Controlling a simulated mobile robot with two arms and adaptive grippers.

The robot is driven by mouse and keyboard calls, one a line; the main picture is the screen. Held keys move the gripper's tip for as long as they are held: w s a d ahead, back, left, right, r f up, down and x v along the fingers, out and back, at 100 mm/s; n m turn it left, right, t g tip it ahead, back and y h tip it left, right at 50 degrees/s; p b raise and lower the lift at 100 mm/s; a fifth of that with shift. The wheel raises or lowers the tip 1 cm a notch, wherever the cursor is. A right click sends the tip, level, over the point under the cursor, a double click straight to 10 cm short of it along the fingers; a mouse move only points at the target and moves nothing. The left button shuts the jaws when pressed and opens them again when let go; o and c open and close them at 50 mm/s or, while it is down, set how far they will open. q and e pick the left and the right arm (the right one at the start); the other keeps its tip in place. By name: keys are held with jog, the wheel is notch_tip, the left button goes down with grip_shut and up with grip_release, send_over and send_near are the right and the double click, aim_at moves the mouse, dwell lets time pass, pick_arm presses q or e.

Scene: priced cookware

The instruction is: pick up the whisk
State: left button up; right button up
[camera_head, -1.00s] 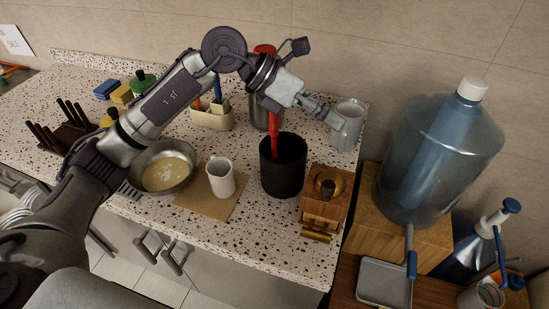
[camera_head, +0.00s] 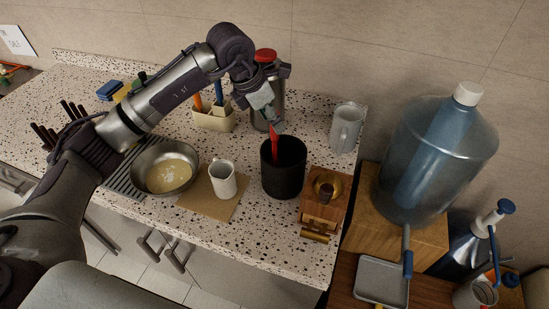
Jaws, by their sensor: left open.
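My left gripper (camera_head: 270,122) points down above the black canister (camera_head: 283,178) and is open. A red utensil (camera_head: 276,148) stands in the canister, its top at or behind the fingers. I cannot tell whether they touch it. No whisk wires show, and the inside of the canister is dark, so I cannot tell whether this utensil is the whisk. Orange (camera_head: 198,102) and blue (camera_head: 218,92) handles stand in a cream caddy (camera_head: 213,121) to the left. My right gripper is not in view.
A metal pan (camera_head: 139,178) with pale batter, a white mug (camera_head: 223,181) on a brown board and a wooden grinder (camera_head: 322,207) stand near the canister. A red-lidded steel flask (camera_head: 262,118) is close behind the gripper. A grey pitcher (camera_head: 345,130) and big bottle (camera_head: 436,150) are right.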

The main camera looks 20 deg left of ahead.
aim_at(274, 137)
pick_arm(q)
jog(key=p+x, duration=0.2)
jog(key=x, duration=0.1)
jog(key=shift+d+f, duration=0.15)
jog(key=shift+f, duration=0.15)
jog(key=shift+w+d+f, duration=0.1)
jog(key=shift+w+f, duration=0.1)
jog(key=shift+f, duration=0.4)
grip_shut()
